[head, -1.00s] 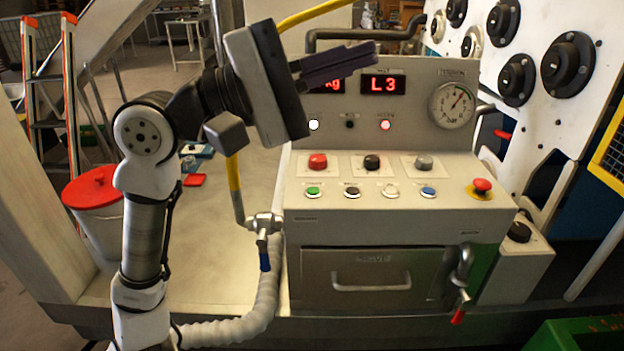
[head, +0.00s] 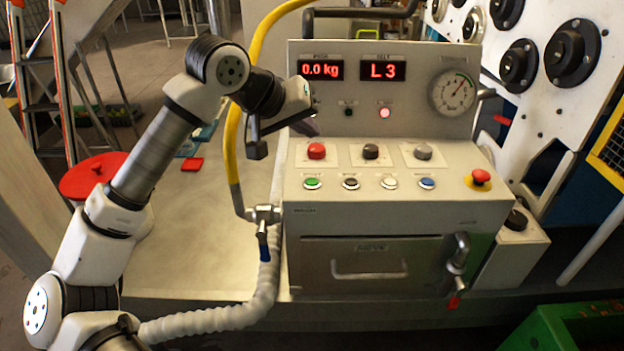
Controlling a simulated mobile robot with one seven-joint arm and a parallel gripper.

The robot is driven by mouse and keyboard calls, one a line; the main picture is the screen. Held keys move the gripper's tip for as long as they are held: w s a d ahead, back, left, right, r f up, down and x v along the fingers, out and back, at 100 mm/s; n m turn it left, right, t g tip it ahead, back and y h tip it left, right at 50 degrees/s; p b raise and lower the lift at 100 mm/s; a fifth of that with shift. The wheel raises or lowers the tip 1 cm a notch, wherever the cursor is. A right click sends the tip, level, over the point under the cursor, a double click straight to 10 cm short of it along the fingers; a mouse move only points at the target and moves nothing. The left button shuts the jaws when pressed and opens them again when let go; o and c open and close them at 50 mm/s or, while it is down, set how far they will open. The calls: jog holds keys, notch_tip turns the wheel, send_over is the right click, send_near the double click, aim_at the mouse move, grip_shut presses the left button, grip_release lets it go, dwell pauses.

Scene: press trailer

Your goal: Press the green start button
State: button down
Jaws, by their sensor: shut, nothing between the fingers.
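The green button (head: 312,183) is the leftmost of the lower row on the sloped top of the grey control console (head: 400,215). It is round with a pale rim and fully visible. My gripper (head: 306,127) is at the console's left side, above and behind the green button in the picture, near the red knob. Its dark fingers are mostly hidden behind the gripper's own body, and it appears apart from the buttons.
Beside the green button are a black (head: 351,183), a white (head: 389,183) and a blue button (head: 427,183). Behind them stand red (head: 316,151), black (head: 371,151) and grey knobs (head: 423,151). A red emergency button (head: 481,177) is at right. A yellow hose (head: 233,150) runs along the left.

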jog(key=b, duration=0.3)
send_over(308, 184)
notch_tip(308, 184, down, 8)
jog(key=shift+r, duration=0.25)
jog(key=shift+f+b, duration=0.7)
jog(key=shift+b, duration=0.15)
jog(key=shift+f+b, duration=0.75)
jog(key=shift+b, duration=0.7)
dwell(1.7)
jog(key=shift+r, duration=0.1)
dwell(0.3)
jog(key=shift+r, duration=0.7)
jog(key=shift+r, duration=0.1)
jog(key=shift+r+p, duration=1.1)
jog(key=shift+r, duration=1.3)
